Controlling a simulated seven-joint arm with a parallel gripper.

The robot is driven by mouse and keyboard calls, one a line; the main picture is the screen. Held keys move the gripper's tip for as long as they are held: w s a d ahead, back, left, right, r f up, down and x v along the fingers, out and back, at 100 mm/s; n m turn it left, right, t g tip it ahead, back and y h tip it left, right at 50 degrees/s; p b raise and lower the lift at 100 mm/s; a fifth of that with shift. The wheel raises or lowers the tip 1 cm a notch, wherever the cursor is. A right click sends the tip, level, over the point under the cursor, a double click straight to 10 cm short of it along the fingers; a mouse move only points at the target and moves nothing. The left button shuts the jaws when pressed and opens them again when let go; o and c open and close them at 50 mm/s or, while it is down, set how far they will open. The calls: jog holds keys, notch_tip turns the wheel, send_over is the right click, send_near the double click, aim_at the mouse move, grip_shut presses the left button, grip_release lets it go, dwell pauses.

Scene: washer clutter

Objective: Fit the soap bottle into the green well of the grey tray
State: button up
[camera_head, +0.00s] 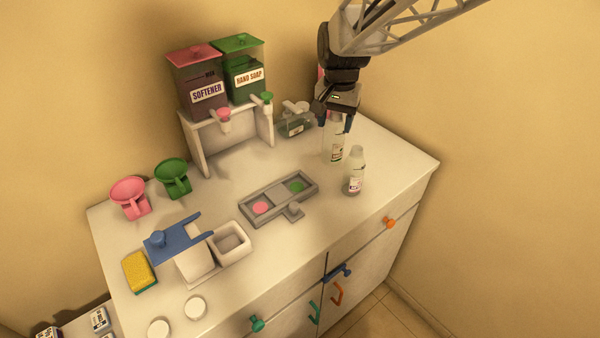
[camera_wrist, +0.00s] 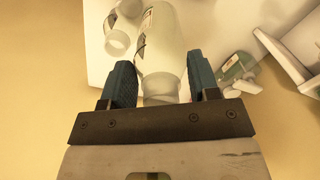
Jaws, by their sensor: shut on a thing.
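A clear, pale bottle (camera_head: 337,142) with a white label and a hint of green low on it is between my gripper's fingers; I take it for the soap bottle. In the wrist view the bottle (camera_wrist: 163,45) points away from the palm, its neck between the blue fingers. My gripper (camera_head: 337,122) is shut on it, also seen in the wrist view (camera_wrist: 161,85). The bottle looks upright; I cannot tell whether its base touches the counter. The grey tray (camera_head: 278,190) lies at mid-counter, with a green well (camera_head: 297,187) at right and a pink well (camera_head: 261,207) at left.
A second pale bottle (camera_head: 356,172) stands close right of the held one. A squat glass container (camera_head: 296,119) is behind left. The softener dispenser (camera_head: 200,82) and hand soap dispenser (camera_head: 246,70) stand on a white stand. Counter between bottles and tray is clear.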

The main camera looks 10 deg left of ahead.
jog(key=s+a+f+m, duration=0.2)
jog(key=s, duration=1.5)
jog(key=shift+s+a+f, duration=0.2)
jog(key=shift+s+f, duration=0.15)
jog(key=shift+s, duration=0.05)
jog(key=w+a, duration=0.3)
jog(key=w, duration=0.4)
jog(key=w+a+f, duration=0.1)
jog(key=w+a, duration=0.2)
jog(key=w, duration=0.4)
jog(key=shift+w+a+f, duration=0.2)
jog(key=shift+w+a, duration=0.1)
jog(key=shift+a, duration=0.05)
jog(key=shift+f, duration=1.8)
